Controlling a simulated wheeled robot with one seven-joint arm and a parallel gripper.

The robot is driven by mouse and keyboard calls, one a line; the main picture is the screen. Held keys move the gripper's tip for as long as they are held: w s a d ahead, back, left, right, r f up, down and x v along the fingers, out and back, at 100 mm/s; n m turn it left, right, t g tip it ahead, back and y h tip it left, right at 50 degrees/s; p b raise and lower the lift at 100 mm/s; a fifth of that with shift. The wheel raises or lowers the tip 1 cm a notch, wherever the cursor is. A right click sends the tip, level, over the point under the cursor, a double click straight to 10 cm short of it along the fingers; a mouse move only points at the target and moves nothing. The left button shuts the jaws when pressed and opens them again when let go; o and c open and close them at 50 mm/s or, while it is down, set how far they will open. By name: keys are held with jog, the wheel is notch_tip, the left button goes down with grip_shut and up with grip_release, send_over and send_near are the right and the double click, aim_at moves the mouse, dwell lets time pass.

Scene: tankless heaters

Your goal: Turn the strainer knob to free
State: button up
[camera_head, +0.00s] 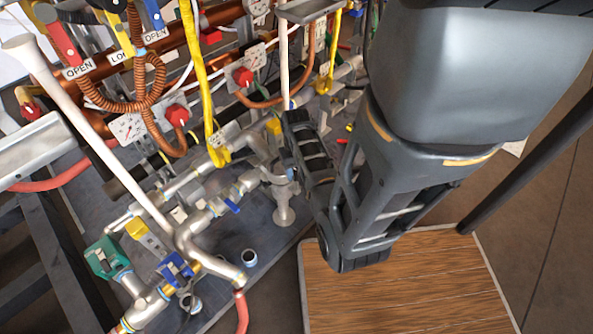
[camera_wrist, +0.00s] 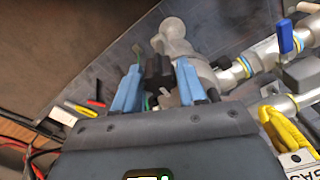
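A dark, blocky knob (camera_wrist: 159,72), which looks like the strainer knob, sits at the silver pipe fitting (camera_wrist: 176,45) in the wrist view. My gripper (camera_wrist: 158,67) has its two blue fingers spread, one on each side of the knob. The gaps are narrow, and I cannot tell whether either finger touches it. In the head view the fitting's round-ended silver stub (camera_head: 284,206) shows just left of my wrist. My arm and wrist hide the knob there, and the fingertips cannot be made out. The knob's set position cannot be read.
A blue valve handle (camera_wrist: 286,36) and a yellow handle (camera_wrist: 285,130) stand right of the gripper in the wrist view. A wooden board (camera_head: 410,295) lies below my arm.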

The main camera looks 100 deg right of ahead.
jog(key=c, duration=0.6)
jog(key=shift+c, duration=0.2)
jog(key=n+p, duration=0.2)
jog(key=n, duration=0.1)
jog(key=shift+w+r+p, duration=0.15)
jog(key=shift+r+p, duration=0.05)
jog(key=shift+p, duration=0.15)
jog(key=n+p, duration=0.2)
jog(key=n, duration=0.2)
jog(key=shift+f+n, duration=0.1)
jog(key=shift+n, duration=0.2)
jog(key=n+p, duration=0.1)
jog(key=n, duration=0.5)
jog(key=shift+f+p, duration=0.1)
jog(key=shift+p, duration=0.25)
jog(key=n, duration=0.6)
jog(key=shift+a, duration=0.1)
